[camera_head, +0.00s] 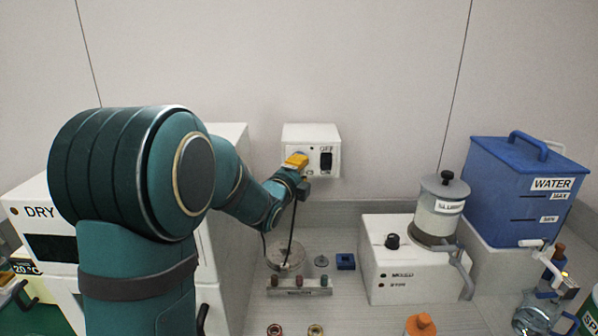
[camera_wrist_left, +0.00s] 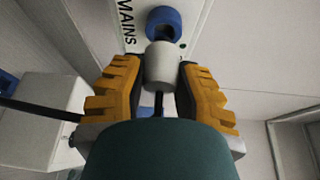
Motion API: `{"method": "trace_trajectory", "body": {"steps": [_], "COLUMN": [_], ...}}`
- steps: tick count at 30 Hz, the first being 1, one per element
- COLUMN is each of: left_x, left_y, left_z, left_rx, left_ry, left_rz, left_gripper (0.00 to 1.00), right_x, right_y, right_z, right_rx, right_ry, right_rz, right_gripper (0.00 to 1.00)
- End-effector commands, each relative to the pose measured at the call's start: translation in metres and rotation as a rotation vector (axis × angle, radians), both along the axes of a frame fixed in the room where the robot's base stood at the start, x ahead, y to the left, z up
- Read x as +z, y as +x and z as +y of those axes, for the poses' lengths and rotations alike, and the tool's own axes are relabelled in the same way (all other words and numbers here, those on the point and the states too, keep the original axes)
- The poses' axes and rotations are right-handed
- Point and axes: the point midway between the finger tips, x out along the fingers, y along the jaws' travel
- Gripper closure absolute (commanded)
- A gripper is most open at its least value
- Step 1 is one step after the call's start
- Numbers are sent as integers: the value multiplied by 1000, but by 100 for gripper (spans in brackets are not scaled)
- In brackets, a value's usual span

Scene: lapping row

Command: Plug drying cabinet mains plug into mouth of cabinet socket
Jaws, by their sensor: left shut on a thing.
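My left gripper (camera_head: 296,161) has yellow fingers and is at the front of the white socket box (camera_head: 311,133) on the back wall. In the left wrist view the gripper (camera_wrist_left: 159,85) is shut on the pale grey mains plug (camera_wrist_left: 160,66). A black cord leaves the plug and hangs down in the head view (camera_head: 291,235). The blue ring-shaped cabinet socket (camera_wrist_left: 164,22) sits beside the word MAINS, just beyond the plug's front end. The plug's front overlaps the ring's lower edge in view; I cannot tell whether they touch. My right gripper is not in view.
The white drying cabinet (camera_head: 228,150) stands left, partly hidden by my left arm. A black switch (camera_head: 326,160) marked OFF is right of the socket. A slurry machine (camera_head: 408,270) and blue water tank (camera_head: 515,185) stand right. Small parts lie on the bench below.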

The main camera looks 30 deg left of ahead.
Motion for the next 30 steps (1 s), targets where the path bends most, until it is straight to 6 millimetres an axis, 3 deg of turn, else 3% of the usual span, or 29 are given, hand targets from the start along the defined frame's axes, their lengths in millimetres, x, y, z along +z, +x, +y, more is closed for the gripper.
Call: {"method": "trace_trajectory", "body": {"steps": [30], "left_x": [0], "left_y": [6], "left_z": [4], "left_rx": [0], "left_ry": [1], "left_rz": [0], "left_gripper": [100], "right_x": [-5], "right_y": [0], "right_z": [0], "right_rx": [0], "right_ry": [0], "right_rz": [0], "right_gripper": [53]}}
